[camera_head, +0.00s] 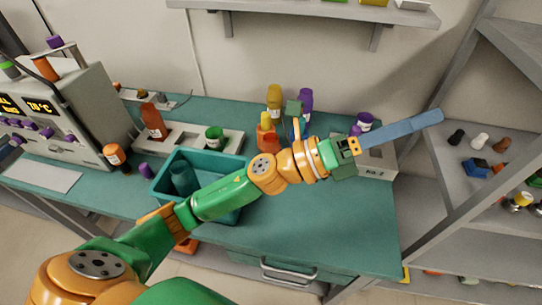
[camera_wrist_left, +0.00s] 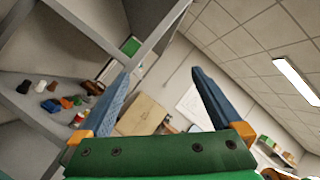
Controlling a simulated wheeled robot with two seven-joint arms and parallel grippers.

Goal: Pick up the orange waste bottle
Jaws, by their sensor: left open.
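Several orange bottles stand on the teal bench, and I cannot tell which one is the waste bottle. An orange-brown bottle (camera_head: 154,121) with a label stands at the back left. A smaller orange bottle (camera_head: 114,155) with a pale label stands beside the instrument. A bright orange bottle (camera_head: 267,136) stands upright behind my left arm, its lower part hidden. My left gripper (camera_head: 441,116) is stretched out to the right, above the bench's right end and away from these bottles. In the left wrist view its blue fingers (camera_wrist_left: 161,73) are apart, with nothing between them. My right gripper is not in view.
A teal bin (camera_head: 163,185) sits mid-bench, partly under my left arm. An instrument (camera_head: 75,105) stands at the left. A grey shelf rack (camera_head: 455,215) with small items stands at the right, close to the gripper. The bench's front right is clear.

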